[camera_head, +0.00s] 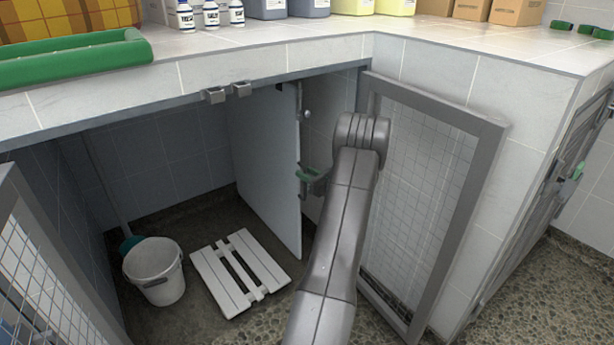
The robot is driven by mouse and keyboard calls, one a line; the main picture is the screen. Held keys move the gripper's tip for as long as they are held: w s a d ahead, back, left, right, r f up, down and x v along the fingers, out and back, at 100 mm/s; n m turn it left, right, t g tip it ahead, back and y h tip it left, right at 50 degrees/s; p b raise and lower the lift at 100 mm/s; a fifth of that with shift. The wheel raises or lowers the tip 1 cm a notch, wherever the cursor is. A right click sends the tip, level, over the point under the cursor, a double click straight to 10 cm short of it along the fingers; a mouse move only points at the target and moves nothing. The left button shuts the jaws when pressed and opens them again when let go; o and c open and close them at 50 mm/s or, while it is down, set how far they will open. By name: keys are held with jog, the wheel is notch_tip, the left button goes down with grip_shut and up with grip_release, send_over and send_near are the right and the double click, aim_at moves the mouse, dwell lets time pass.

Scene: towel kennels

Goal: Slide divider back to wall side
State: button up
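The divider (266,165) is a pale grey upright panel inside the tiled kennel, toward the right of the opening. A green handle (306,174) sits at its front edge. My arm reaches in from the bottom of the view, and its upper links cover the space just right of the handle. Part of my gripper (317,185) seems to show as dark grey beside the green handle. Its fingers are mostly hidden, so I cannot tell whether they touch or grip the handle.
Mesh doors stand open at left (45,275) and right (425,190). A white bucket (155,275) and a white slatted board (215,280) are on the kennel floor, left of the divider.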

aim_at(298, 146)
notch_tip(298, 146, up, 9)
jog(key=p, duration=0.2)
jog(key=shift+p, duration=0.4)
notch_tip(298, 146, down, 10)
jog(key=b, duration=0.4)
jog(key=shift+a+f, duration=0.1)
jog(key=shift+f, duration=0.05)
jog(key=shift+s+a, duration=0.3)
jog(key=shift+a, duration=0.1)
